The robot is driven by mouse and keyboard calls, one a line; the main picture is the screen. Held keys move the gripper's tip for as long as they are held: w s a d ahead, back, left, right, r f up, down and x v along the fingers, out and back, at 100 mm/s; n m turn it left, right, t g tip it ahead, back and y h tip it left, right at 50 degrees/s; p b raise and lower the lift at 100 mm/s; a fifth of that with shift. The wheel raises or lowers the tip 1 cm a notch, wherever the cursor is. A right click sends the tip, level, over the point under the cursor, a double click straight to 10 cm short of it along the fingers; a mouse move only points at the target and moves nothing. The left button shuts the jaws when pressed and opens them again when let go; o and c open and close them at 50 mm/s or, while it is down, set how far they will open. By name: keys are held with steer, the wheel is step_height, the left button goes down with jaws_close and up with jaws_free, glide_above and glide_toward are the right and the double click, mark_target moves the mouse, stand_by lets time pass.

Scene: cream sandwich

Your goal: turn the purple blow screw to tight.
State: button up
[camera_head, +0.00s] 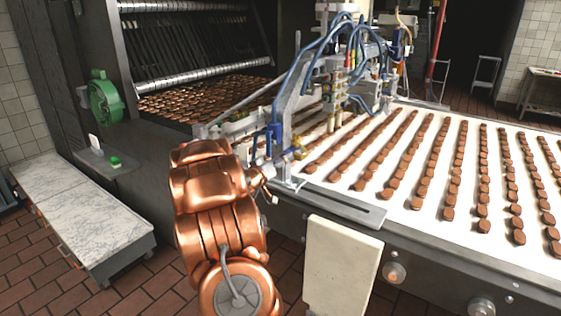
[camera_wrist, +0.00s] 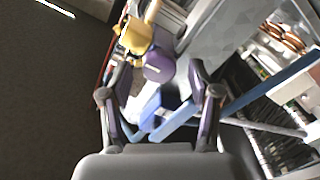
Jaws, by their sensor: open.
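In the wrist view, the purple screw (camera_wrist: 158,68) is a rounded purple knob with a pale slot-like mark, attached beside a yellow-gold fitting (camera_wrist: 136,36). My gripper (camera_wrist: 161,78) is open, with one finger to the left of the knob and one to the right. The knob appears between the fingertips, with no clear contact; I cannot tell the exact depth gap. In the head view, my gripper (camera_head: 266,172) is at the near corner of the machine, partly hidden by my copper arm. The purple screw cannot be made out there.
Blue brackets (camera_wrist: 165,112) sit close below the knob in the wrist view. In the head view, the depositing machine (camera_head: 335,85) with blue hoses stands over a white conveyor (camera_head: 455,215) carrying rows of brown biscuits. A marble-topped cabinet (camera_head: 75,205) stands at left.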

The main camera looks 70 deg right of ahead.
steer(key=v, duration=1.1)
steer(key=shift+a, duration=0.4)
steer(key=shift+w, duration=0.1)
